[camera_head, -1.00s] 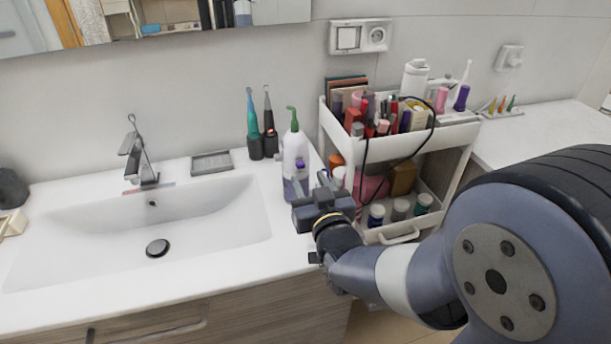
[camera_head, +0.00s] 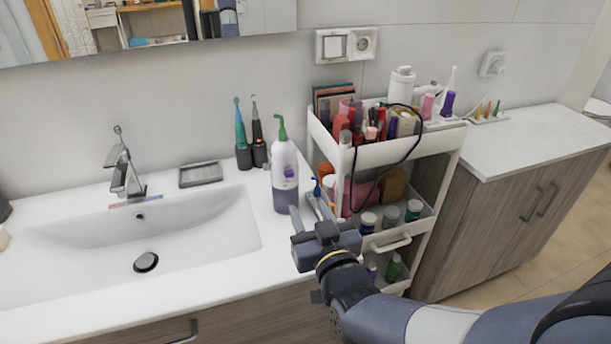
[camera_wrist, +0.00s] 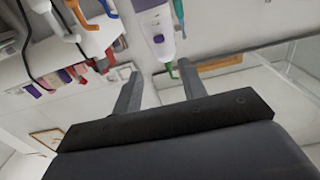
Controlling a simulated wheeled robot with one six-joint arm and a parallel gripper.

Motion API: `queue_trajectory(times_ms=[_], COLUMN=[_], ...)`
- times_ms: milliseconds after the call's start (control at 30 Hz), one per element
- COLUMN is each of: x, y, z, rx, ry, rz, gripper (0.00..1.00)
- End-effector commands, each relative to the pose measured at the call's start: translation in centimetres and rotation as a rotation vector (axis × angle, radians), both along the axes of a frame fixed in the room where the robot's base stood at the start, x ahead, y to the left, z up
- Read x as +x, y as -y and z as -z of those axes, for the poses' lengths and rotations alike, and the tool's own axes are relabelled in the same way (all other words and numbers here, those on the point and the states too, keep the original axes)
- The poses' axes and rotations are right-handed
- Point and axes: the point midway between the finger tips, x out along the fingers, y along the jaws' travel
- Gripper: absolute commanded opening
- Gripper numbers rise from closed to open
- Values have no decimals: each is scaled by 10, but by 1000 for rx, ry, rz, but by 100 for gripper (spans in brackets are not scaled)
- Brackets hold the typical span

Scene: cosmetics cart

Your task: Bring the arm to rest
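My gripper (camera_head: 308,207) is in front of the sink counter's right end, close to the cart. Its two fingers point away from the camera and stand apart. The wrist view also shows my gripper (camera_wrist: 158,72) with its fingers spread and nothing held between them. A white and purple pump bottle (camera_head: 286,170) with a green nozzle stands upright on the counter beyond the fingers. The same bottle (camera_wrist: 155,28) shows upside down past the fingertips in the wrist view. My arm reaches in from the lower right of the head view.
A white cart (camera_head: 372,153) full of cosmetics stands just right of the gripper, with a black cable hanging over it. The sink (camera_head: 190,235) is at left. Toothbrush-like devices (camera_head: 242,140) and a grey soap dish (camera_head: 201,174) stand behind it. A wooden cabinet (camera_head: 500,205) is at right.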

Motion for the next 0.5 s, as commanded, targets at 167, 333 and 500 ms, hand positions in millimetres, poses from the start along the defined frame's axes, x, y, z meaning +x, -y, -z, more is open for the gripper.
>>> queue_trajectory(times_ms=[167,333,500], x=[3,15,37], y=[-1,-4,-11], z=[0,-1,-1], rx=[0,0,-1], ry=[0,-1,-2], rz=[0,1,0], gripper=[40,40,40])
